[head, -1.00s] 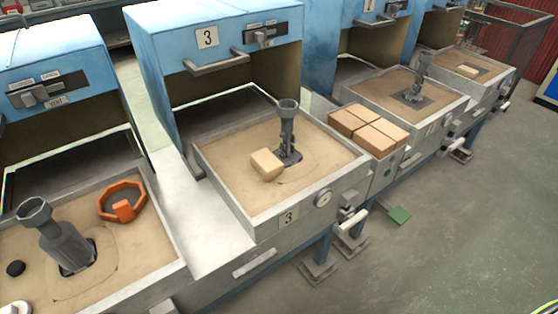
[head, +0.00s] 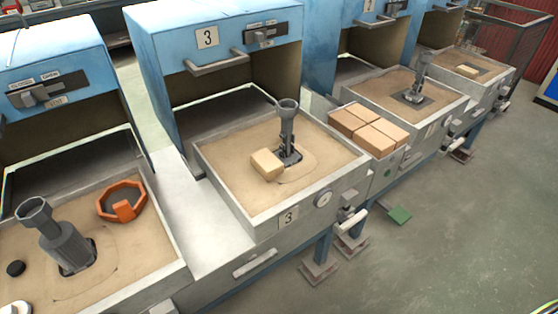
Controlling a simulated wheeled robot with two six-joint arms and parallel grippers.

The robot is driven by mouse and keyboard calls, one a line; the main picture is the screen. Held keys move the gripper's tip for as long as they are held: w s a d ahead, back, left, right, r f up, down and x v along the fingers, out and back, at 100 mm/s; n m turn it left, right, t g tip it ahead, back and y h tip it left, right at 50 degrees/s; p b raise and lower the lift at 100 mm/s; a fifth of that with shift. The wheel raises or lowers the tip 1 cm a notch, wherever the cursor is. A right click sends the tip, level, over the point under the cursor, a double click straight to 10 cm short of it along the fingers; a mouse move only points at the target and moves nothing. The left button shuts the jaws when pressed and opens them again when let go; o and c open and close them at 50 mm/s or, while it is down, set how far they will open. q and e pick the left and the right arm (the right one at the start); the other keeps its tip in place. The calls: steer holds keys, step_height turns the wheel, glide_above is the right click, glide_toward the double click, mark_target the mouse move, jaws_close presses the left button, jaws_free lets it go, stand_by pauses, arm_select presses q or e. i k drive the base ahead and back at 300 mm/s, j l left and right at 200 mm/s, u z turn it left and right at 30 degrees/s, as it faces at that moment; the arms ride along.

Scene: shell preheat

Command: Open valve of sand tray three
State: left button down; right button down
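At the tray's front right are a round gauge (head: 324,198) and a small grey fitting with a pale, bar-like handle (head: 352,222). This may be the valve, but its setting is too small to tell. Neither of my grippers is in view.
A left tray (head: 140,287) holds another funnel fixture (head: 62,240) and an orange ring (head: 122,201). Tan blocks (head: 378,136) sit between tray three and the right tray (head: 455,108). The grey floor (head: 450,240) at right is clear.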

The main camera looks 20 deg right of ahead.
mark_target(351, 219)
steer(key=u, duration=1.85)
steer(key=z, duration=3.05)
steer(key=k+j+z, duration=0.1)
steer(key=z, duration=0.35)
